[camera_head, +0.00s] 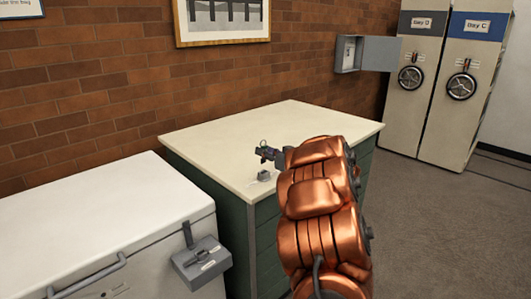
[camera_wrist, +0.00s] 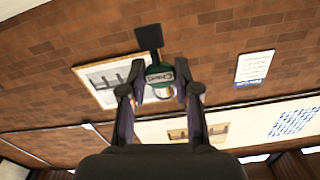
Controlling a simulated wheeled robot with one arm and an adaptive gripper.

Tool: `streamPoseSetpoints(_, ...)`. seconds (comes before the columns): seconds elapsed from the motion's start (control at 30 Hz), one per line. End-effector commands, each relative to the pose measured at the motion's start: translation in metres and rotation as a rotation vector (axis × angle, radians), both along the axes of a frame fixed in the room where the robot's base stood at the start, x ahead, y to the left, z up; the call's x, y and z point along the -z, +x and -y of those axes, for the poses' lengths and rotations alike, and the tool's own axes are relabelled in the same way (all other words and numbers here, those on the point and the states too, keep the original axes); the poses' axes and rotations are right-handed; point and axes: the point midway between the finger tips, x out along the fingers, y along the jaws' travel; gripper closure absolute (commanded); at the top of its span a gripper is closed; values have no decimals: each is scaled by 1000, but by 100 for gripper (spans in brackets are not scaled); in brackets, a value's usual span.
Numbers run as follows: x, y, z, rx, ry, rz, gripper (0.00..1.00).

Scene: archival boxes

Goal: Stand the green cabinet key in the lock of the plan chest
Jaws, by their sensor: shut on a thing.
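My gripper (camera_head: 266,152) is above the pale top of the plan chest (camera_head: 215,133), whose sides are green. In the wrist view my gripper (camera_wrist: 160,92) is shut on the green cabinet key (camera_wrist: 158,72). The key has a green labelled body and a dark flat part sticking out beyond the fingertips. In the head view the key is too small to make out clearly. A small grey block (camera_head: 264,176), which looks like the lock, sits on the chest top just below my gripper and apart from it.
A white chest freezer (camera_head: 110,205) with a grey latch box (camera_head: 200,262) stands at the left front. A grey wall box (camera_head: 365,53) hangs open on the brick wall. Cabinets with handwheels (camera_head: 462,86) stand at the back right. The chest top around the block is clear.

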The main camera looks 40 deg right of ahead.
Motion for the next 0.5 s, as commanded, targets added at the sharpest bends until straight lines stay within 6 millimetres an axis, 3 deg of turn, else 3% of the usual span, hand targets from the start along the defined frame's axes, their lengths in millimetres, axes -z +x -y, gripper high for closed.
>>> streamPoseSetpoints(0.5,22,0,0,0,0,0,95)
